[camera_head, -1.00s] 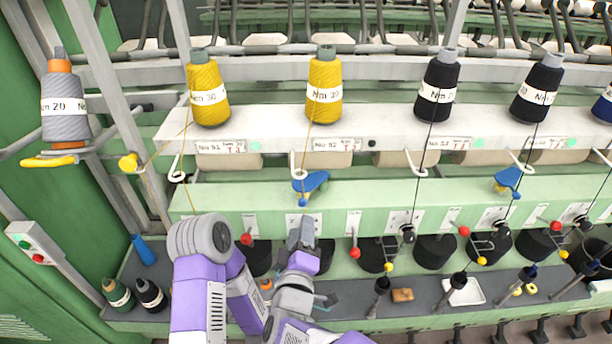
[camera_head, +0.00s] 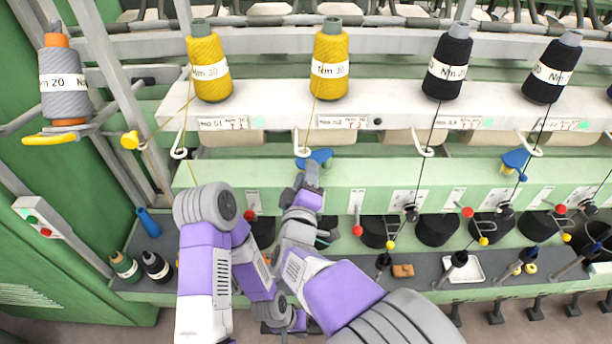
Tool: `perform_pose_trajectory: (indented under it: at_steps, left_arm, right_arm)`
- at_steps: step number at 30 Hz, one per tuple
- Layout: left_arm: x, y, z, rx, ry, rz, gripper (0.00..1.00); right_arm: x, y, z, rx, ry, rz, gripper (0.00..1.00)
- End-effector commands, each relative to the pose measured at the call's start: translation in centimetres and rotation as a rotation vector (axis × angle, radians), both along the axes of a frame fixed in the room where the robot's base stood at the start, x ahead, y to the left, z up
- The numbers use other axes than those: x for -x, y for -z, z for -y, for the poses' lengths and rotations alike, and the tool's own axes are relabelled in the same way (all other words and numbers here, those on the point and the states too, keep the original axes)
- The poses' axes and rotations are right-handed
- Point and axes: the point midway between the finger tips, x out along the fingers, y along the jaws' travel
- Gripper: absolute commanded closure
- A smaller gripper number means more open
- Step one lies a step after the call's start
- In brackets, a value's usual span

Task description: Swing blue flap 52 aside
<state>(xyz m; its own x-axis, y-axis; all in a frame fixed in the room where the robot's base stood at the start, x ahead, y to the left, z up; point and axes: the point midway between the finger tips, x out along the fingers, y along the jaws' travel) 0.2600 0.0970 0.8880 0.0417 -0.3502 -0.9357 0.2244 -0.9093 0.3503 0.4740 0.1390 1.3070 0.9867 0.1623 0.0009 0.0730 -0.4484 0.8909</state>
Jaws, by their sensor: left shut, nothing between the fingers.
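Blue flap 52 (camera_head: 318,157) is on the pale green rail, below the plate marked 52 and the yellow bobbin. Its lower part is hidden behind my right gripper (camera_head: 311,172). The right gripper points up at the flap from below and overlaps it in the view; I cannot tell whether it touches, or whether its fingers are open. My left gripper (camera_head: 284,322) hangs low at the bottom, partly hidden by my arms, shut and empty, well away from the flap.
A yellow bobbin (camera_head: 330,72) stands above the flap, its thread running down through a white hook (camera_head: 300,150). Another blue flap (camera_head: 515,160) is further right. Red-knobbed levers (camera_head: 357,230) and black cups (camera_head: 437,231) line the lower front.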

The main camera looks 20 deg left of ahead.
Motion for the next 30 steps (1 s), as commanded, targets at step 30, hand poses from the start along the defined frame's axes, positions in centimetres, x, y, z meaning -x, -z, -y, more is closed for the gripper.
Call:
perform_pose_trajectory:
  at_steps: [30]
  left_arm:
    - [0.0,2.4,0.0,0.000,0.000,0.000,1.00]
  right_arm:
    - [0.3,0.3,1.4,-0.008,-0.141,-0.001,1.00]
